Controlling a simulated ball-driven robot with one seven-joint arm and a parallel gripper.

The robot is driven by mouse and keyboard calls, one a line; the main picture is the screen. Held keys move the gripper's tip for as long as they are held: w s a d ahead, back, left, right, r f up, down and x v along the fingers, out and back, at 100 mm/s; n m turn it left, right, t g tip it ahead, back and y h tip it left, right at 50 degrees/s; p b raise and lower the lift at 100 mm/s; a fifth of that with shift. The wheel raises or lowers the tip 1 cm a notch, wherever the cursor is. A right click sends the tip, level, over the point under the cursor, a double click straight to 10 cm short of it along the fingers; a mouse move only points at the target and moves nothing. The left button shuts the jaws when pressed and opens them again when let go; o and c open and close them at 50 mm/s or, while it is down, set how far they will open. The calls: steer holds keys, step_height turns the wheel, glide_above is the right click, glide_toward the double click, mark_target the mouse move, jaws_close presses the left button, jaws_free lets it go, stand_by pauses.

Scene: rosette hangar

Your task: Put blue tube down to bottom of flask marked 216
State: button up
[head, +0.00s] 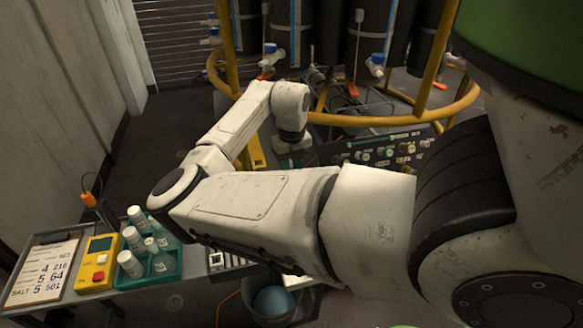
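A green tray (172,270) at the lower left holds several white-capped bottles (131,264) and a clear flask (160,260). I cannot read any mark on them, so I cannot tell which is 216. A clipboard (42,270) beside them shows "4 216" among its lines. Narrow blue strips or tubes (294,30) run upright along the dark cylinders at the back; I cannot tell whether one is the blue tube. My gripper (291,150) points down beyond my arm, far right of and behind the tray. Its fingers are too hidden to tell open from shut.
A yellow device (97,262) stands between clipboard and tray. The yellow rosette frame (345,120) rings the dark cylinders (325,30) with blue taps (375,65). A panel of fittings (380,152) lies below. A bucket (262,312) holds a blue round thing. Floor shows left of the rosette.

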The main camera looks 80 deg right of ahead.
steer(key=shift+f+b, duration=1.1)
steer(key=shift+f, duration=1.2)
steer(key=o, duration=1)
steer(key=shift+o, duration=0.5)
steer(key=o, duration=0.5)
steer(key=shift+r, duration=0.1)
